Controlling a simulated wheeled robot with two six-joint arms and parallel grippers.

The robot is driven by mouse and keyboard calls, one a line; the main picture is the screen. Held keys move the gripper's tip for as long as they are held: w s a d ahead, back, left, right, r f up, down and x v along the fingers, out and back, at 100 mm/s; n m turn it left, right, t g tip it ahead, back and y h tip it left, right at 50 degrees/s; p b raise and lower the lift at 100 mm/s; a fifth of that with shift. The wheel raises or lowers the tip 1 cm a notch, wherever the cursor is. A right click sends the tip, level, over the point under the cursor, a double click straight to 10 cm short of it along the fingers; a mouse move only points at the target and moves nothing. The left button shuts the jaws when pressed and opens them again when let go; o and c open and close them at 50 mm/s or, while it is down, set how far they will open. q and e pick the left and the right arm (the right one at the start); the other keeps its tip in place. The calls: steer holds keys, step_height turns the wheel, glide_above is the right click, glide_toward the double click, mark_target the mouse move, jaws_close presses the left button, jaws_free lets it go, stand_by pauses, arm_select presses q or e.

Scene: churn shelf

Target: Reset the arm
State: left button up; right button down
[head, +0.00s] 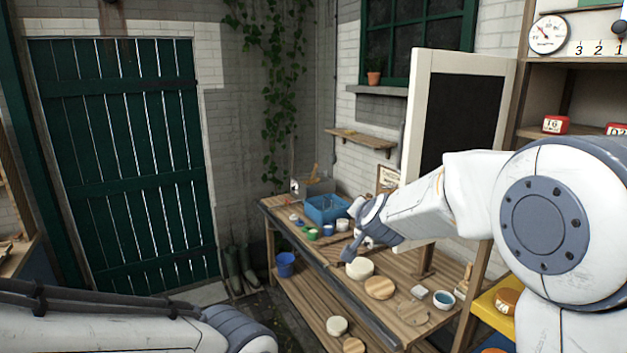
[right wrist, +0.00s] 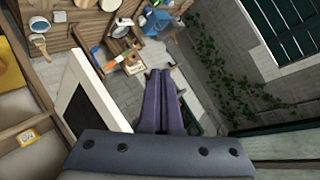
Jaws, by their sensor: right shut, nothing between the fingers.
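My right arm reaches in from the right in the head view. Its gripper (head: 352,252) hangs over the wooden workbench (head: 395,318), in front of the framed blackboard (head: 462,110). In the right wrist view the two purple-grey fingers of the right gripper (right wrist: 163,75) lie together, shut and empty. A link of my left arm crosses the bottom left of the head view. The left gripper is not in view.
The bench holds a blue crate (head: 325,209), a pale round piece (head: 360,268), a wooden disc (head: 379,288), a small bowl (head: 443,299) and several small pots. A blue bucket (head: 286,264) is below. A green door (head: 125,165) stands at left.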

steer(key=s+d+f+n+g, duration=0.25)
steer(key=s+f, duration=0.35)
steer(key=s, duration=0.3)
steer(key=s+d+f+n+g, duration=0.2)
steer(key=s+f+n+g, duration=0.15)
steer(key=s+f, duration=0.5)
steer(key=s+d+f+n+g, duration=0.25)
steer(key=s+f+g, duration=0.2)
steer(key=s, duration=0.65)
steer(key=s+a+f+n+g+b, duration=0.2)
steer(key=s+a+f+n+b, duration=0.4)
steer(key=s+a+f+b, duration=0.7)
steer(key=s+b, duration=0.1)
steer(key=b, duration=0.5)
steer(key=shift+a+f, duration=0.15)
steer(key=shift+f, duration=0.15)
steer(key=shift+n+g, duration=0.25)
steer(key=shift+n, duration=0.1)
